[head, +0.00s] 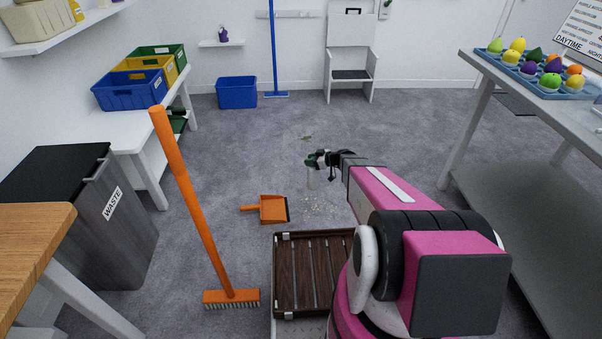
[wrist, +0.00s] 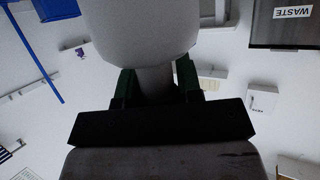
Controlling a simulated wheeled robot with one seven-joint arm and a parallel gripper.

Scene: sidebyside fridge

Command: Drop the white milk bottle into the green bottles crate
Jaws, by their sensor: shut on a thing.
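My gripper (head: 319,160) is stretched out ahead of me over the floor in the head view. It is shut on the white milk bottle (head: 311,178), which hangs upright below the fingers. In the wrist view the bottle's pale body (wrist: 140,30) fills the top middle, and its narrower neck sits between the two dark green fingers (wrist: 157,82). The green crate (head: 158,51) stands at the back of a row on the white bench at left, behind the yellow crate (head: 160,64) and the blue crate (head: 128,92). My gripper is well to the right of it.
An orange broom (head: 190,205) stands upright left of my arm. An orange dustpan (head: 268,209) and pale bits (head: 320,207) lie on the floor. A grey waste bin (head: 110,215) is at left. A table with a fruit tray (head: 535,75) is at right. The middle floor is open.

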